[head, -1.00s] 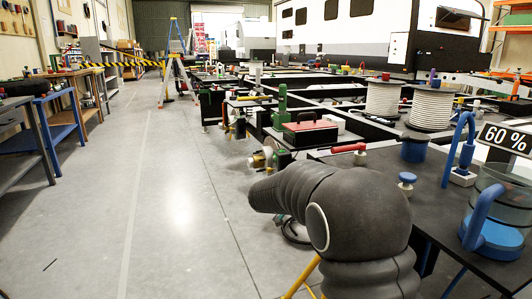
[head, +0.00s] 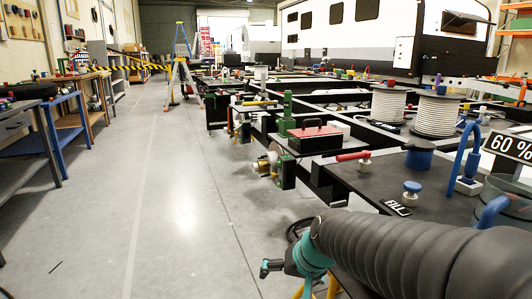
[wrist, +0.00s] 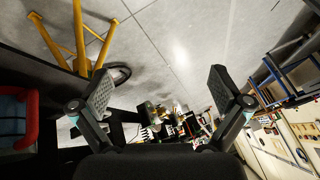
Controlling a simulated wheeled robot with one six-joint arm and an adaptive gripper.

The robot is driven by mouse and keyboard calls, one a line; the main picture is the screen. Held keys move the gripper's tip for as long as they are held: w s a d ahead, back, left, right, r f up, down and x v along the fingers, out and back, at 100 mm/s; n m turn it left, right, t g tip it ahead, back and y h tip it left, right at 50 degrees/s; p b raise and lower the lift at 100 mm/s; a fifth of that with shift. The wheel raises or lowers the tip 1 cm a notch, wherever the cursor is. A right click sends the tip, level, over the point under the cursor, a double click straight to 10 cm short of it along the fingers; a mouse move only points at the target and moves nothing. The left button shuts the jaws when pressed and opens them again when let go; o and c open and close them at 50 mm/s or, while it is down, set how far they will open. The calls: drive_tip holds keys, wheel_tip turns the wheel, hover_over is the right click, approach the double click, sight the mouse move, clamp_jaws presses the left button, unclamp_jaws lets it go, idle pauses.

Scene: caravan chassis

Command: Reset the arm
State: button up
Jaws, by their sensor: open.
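My arm, in a dark ribbed sleeve, reaches in from the lower right of the head view. At its end is a teal wrist with my gripper (head: 268,268), over the floor beside the black work table (head: 350,185). In the wrist view my gripper (wrist: 163,88) has its two grey pads wide apart. Nothing is between them; grey floor shows there.
A red case (head: 314,138) and a red-handled valve (head: 355,156) are beyond my arm. A blue-capped knob (head: 411,192) and a 60 % sign (head: 508,146) stand on the right. A yellow stand (wrist: 80,40) is near my gripper.

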drive_tip(key=s+d+r+h, duration=0.1)
drive_tip(key=s+d+r, duration=0.1)
drive_tip(key=s+d, duration=0.3)
drive_tip(key=s+d+r+h+p, duration=0.1)
drive_tip(key=s+d, duration=0.4)
drive_tip(key=s, duration=0.6)
drive_tip(key=shift+d+r+n+h, duration=0.4)
drive_tip(key=shift+r+h, duration=0.1)
drive_tip(key=shift+h, duration=0.2)
drive_tip(key=shift+s, duration=0.1)
